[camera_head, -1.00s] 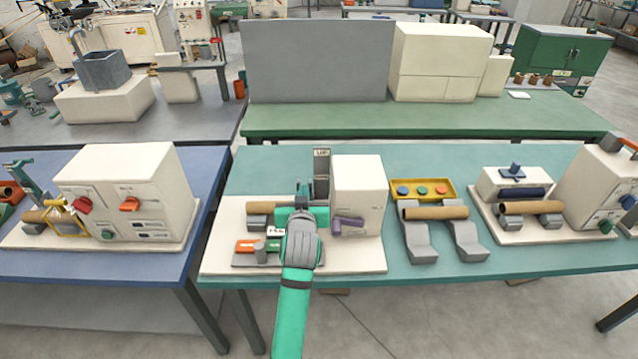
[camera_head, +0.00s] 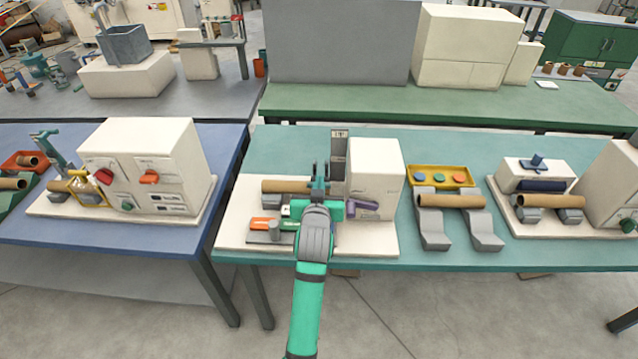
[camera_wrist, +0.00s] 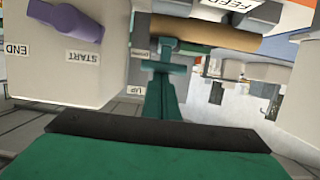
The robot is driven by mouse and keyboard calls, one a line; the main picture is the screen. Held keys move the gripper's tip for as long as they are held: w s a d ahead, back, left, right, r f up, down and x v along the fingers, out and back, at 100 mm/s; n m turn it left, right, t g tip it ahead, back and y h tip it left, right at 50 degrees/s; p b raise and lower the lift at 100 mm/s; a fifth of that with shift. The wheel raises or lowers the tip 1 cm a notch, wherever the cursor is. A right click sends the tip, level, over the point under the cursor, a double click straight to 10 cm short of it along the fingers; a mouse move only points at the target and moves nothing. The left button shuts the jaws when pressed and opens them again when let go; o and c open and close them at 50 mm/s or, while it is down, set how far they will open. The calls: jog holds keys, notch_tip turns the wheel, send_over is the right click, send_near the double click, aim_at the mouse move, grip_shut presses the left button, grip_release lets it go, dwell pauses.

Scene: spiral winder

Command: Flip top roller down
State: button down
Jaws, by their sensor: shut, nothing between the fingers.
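My gripper (camera_head: 319,174) is shut and empty. It is over the front of the middle winder, its teal fingers pointing toward the back. In the wrist view the fingers (camera_wrist: 165,65) reach up to the brown tube (camera_wrist: 208,35) and overlap it in the picture; I cannot tell if they touch. The tube (camera_head: 284,186) lies across the winder's left side in the head view. A grey upright plate (camera_head: 339,148) with an "UP" label stands behind the gripper; "UP" and "DOWN" labels show in the wrist view. The top roller is not clearly distinguishable; my gripper may hide it.
The white machine box (camera_head: 374,170) with a purple knob (camera_head: 363,209) stands close to the gripper's right. A yellow button tray (camera_head: 441,176) and another brown tube (camera_head: 451,201) on grey supports are farther right.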

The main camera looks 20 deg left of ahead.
jog(key=shift+s+f, duration=0.1)
jog(key=shift+f, duration=0.8)
jog(key=r, duration=0.1)
jog(key=w+r, duration=0.1)
jog(key=r, duration=0.3)
jog(key=shift+w+a, duration=0.15)
jog(key=shift+w, duration=0.2)
jog(key=s+d, duration=0.2)
jog(key=s, duration=0.8)
jog(key=shift+r, duration=0.45)
jog(key=shift+d, duration=0.1)
